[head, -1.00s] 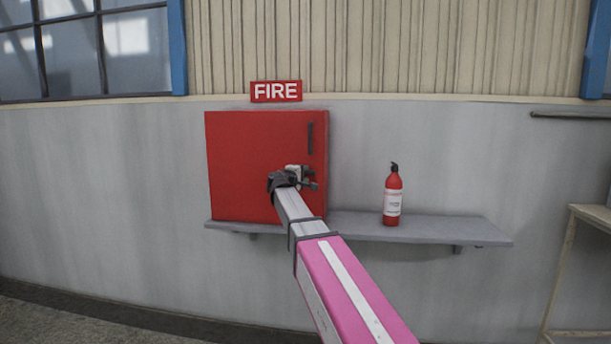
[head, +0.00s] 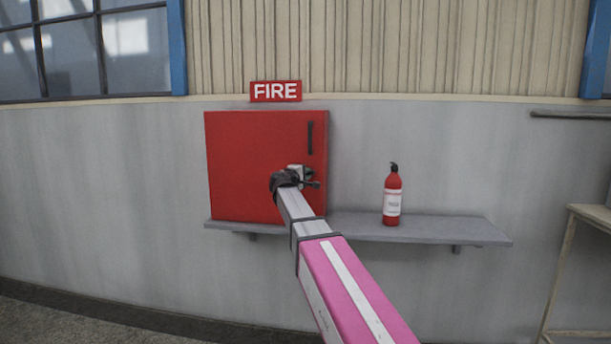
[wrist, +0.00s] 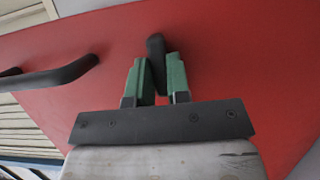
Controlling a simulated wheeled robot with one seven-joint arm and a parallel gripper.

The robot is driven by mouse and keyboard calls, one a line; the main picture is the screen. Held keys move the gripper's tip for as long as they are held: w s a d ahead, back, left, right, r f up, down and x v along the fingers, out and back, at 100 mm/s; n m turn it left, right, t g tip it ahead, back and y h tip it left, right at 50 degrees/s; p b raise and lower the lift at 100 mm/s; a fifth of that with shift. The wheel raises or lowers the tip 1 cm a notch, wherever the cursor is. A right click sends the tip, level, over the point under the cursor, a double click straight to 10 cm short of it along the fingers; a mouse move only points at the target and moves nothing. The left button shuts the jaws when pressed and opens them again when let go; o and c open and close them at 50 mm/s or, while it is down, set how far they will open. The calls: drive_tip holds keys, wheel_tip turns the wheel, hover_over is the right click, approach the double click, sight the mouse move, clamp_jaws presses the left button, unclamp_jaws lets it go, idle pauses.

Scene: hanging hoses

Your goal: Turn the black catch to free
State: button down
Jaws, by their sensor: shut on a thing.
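The black catch (wrist: 156,48) is on the red cabinet door and stands between my gripper's green fingers in the wrist view. My gripper (wrist: 155,78) is shut on the catch. In the head view my gripper (head: 309,178) is at the right part of the door, below the black handle (head: 310,138), and my arm hides most of the catch there. The red cabinet (head: 245,165) is closed. The handle also shows at the left in the wrist view (wrist: 50,78), apart from my fingers.
The cabinet stands on a grey shelf (head: 440,230). A red extinguisher (head: 392,195) stands on the shelf to the right. A FIRE sign (head: 276,91) is above the cabinet. A pale stand (head: 565,250) is at the far right. The wall between is clear.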

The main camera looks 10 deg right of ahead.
drive_tip(key=n+t+y, duration=0.1)
drive_tip(key=n+t, duration=0.1)
drive_tip(key=n, duration=0.5)
drive_tip(key=n+t+y, duration=0.2)
drive_tip(key=n, duration=0.5)
drive_tip(key=n+t+y, duration=0.1)
drive_tip(key=n+t, duration=0.2)
drive_tip(key=n, duration=0.4)
drive_tip(key=shift+s+d+f+n, duration=0.1)
drive_tip(key=shift+d+f+n, duration=0.25)
drive_tip(key=shift+f+n, duration=0.05)
drive_tip(key=shift+n+y, duration=0.4)
drive_tip(key=shift+y, duration=0.1)
drive_tip(key=c, duration=1.1)
unclamp_jaws()
drive_tip(key=shift+s, duration=0.1)
